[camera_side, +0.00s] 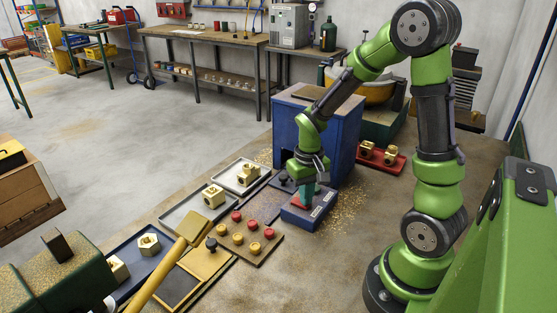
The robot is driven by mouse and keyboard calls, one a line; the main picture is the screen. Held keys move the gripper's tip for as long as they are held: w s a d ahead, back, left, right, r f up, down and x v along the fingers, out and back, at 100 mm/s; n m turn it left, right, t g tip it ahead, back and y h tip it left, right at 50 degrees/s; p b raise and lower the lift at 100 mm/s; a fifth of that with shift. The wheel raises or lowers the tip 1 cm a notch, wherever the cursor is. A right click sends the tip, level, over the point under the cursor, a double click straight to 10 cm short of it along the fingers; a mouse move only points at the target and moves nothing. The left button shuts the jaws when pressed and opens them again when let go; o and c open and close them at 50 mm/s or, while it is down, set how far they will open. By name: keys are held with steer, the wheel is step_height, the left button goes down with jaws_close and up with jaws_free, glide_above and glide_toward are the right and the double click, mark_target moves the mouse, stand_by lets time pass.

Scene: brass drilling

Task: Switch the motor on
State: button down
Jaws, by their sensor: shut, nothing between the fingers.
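A small dark blue box (292,217) with a red part on its top and a pale label on its side lies on the bench in front of the blue machine housing (345,150). It looks like the switch box. My gripper (305,201) points down over this box, its teal fingers shut and empty. The fingertips are at or just above the red part; I cannot tell whether they touch it. The fingers hide part of the box top. The motor itself cannot be made out, and I cannot tell whether it runs.
Left of the box lies a board (262,257) with several red and yellow knobs. Pale trays (182,217) hold brass fittings (213,196). A red tray (396,167) with brass fittings lies right of the housing. Brass chips (343,213) litter the bench. A yellow handle (165,266) crosses the front.

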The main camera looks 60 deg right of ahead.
steer(key=shift+f, duration=0.15)
steer(key=shift+r, duration=3.55)
steer(key=shift+s+a+f, duration=0.1)
steer(key=shift+a+f, duration=0.05)
steer(key=shift+a, duration=0.05)
steer(key=s+a+r+n+t+y, duration=0.1)
steer(key=s+a+r+t, duration=0.1)
steer(key=a+r, duration=0.4)
steer(key=s+a+r+n+t+y, duration=0.1)
steer(key=s+a+r+t, duration=0.2)
steer(key=a+r+t, duration=0.2)
steer(key=shift+s+a+r, duration=0.15)
steer(key=shift+a+r, duration=0.55)
steer(key=shift+r, duration=0.15)
